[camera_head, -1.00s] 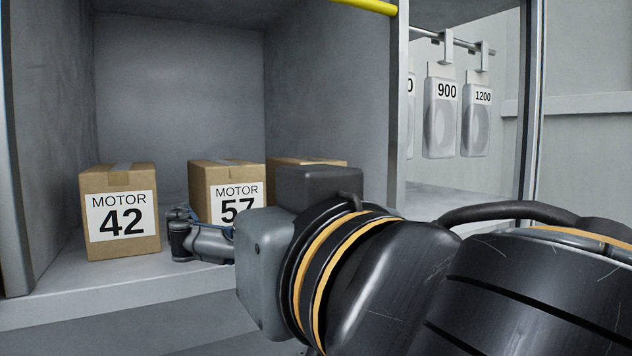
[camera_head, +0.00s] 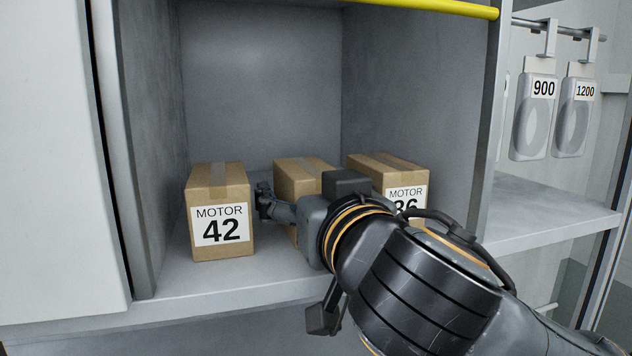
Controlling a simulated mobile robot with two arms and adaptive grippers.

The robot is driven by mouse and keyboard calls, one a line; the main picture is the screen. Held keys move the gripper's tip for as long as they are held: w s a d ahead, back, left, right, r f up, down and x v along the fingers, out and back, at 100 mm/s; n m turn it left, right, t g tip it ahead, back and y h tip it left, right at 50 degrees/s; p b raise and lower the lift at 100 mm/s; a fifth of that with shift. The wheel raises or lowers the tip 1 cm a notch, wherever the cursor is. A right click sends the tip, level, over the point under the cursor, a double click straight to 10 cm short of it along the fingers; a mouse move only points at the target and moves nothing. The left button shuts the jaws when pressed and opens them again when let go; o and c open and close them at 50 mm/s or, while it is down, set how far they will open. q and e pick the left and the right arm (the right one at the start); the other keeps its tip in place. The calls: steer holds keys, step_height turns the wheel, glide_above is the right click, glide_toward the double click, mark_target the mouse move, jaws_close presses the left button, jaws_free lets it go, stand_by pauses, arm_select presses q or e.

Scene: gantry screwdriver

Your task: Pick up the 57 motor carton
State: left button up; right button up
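The 57 motor carton (camera_head: 297,184) is the middle brown box on the shelf. My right wrist and gripper cover its label and most of its front. My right gripper (camera_head: 307,218) is at its front. One dark finger is spread out to the left, in the gap between the 42 carton (camera_head: 219,211) and the 57 carton, near the 57 carton's left side. The other finger is hidden, and whether the visible finger touches is unclear. The gripper looks open. My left gripper is out of view.
A third carton (camera_head: 393,176), its label partly covered, stands right of the 57 carton. The shelf (camera_head: 190,293) has side walls and a yellow bar (camera_head: 430,8) above its front. Grey parts labelled 900 (camera_head: 534,115) and 1200 (camera_head: 575,116) hang at the right.

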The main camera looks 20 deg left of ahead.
jaws_close()
steer(key=shift+r, duration=0.1)
steer(key=shift+w, duration=0.15)
stand_by(0.3)
